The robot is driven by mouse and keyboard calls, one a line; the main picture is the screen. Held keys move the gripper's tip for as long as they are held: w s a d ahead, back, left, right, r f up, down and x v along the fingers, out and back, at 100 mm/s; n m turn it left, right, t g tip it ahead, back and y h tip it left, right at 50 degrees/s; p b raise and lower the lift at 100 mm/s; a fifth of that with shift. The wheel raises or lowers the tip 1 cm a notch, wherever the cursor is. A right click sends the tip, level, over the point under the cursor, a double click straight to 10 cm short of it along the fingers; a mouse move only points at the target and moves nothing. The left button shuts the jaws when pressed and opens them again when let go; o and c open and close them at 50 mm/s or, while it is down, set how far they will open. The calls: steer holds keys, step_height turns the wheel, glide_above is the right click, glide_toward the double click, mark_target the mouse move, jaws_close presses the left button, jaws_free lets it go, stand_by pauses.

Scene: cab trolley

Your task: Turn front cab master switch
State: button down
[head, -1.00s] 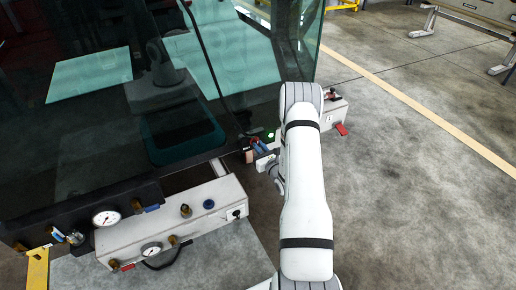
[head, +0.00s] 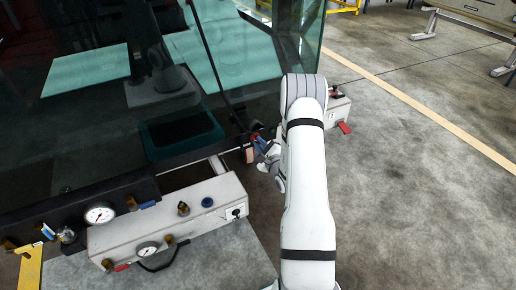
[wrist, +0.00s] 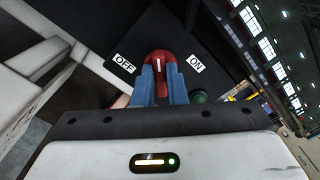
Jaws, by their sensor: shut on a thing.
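The front cab master switch is a red rotary handle (wrist: 160,57) with a white mark on it, on a dark panel in the wrist view. An OFF label (wrist: 124,63) sits to its left and an ON label (wrist: 196,63) to its right. The white mark points up, between the two labels. My gripper (wrist: 160,82) has its blue fingers on both sides of the handle and is shut on it. In the head view my gripper (head: 262,143) is at the cab's lower corner, and my arm hides the switch there.
A green round button (wrist: 199,97) is right of the handle. In the head view, a white box with gauges (head: 165,222) stands left of my gripper, and another white box with a red tab (head: 338,110) is behind my arm. The glass cab fills the left.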

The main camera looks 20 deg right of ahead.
steer(key=shift+a+f+n+b, duration=0.1)
steer(key=shift+f+n+b, duration=0.05)
steer(key=shift+n+b, duration=1.65)
steer(key=shift+f+n+b, duration=0.1)
steer(key=shift+n+b, duration=1.05)
steer(key=shift+n, duration=1.15)
steer(key=c, duration=1.5)
jaws_free()
steer(key=shift+o, duration=0.2)
steer(key=shift+s+r, duration=0.1)
steer(key=s+p, duration=0.2)
steer(key=s, duration=0.5)
steer(key=shift+s, duration=0.35)
